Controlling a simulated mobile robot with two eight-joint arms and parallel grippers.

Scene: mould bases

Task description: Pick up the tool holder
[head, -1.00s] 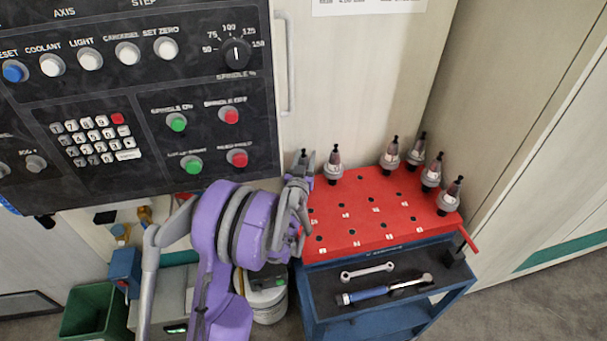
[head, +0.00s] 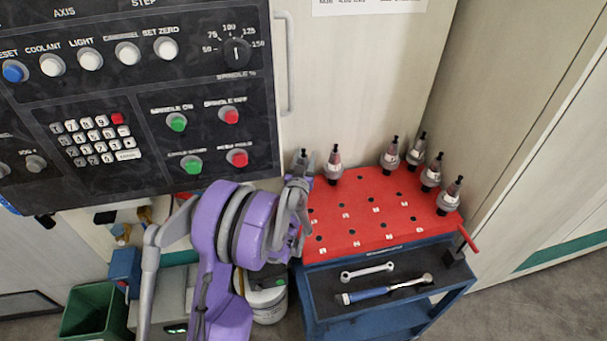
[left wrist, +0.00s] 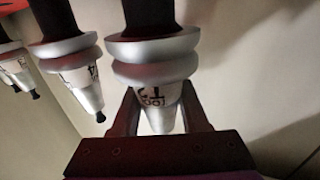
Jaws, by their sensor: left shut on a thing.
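Several grey tool holders with dark tips stand on the red rack top (head: 345,215). One tool holder (left wrist: 152,60) is between the fingers of my left gripper (left wrist: 158,110), which is shut on it in the left wrist view. In the head view my left gripper (head: 304,170) is at the rack's back left corner, and only the upper tip of this holder (head: 303,156) shows above it. A second tool holder (head: 333,165) stands just to its right. It also shows beside the held one in the left wrist view (left wrist: 72,65). My right gripper is not in view.
More tool holders (head: 390,155) stand along the rack's back right. A wrench (head: 367,272) and a blue-handled ratchet (head: 388,289) lie on the cart's lower shelf. A machine control panel (head: 130,100) hangs at the left, and a cabinet wall rises behind the rack.

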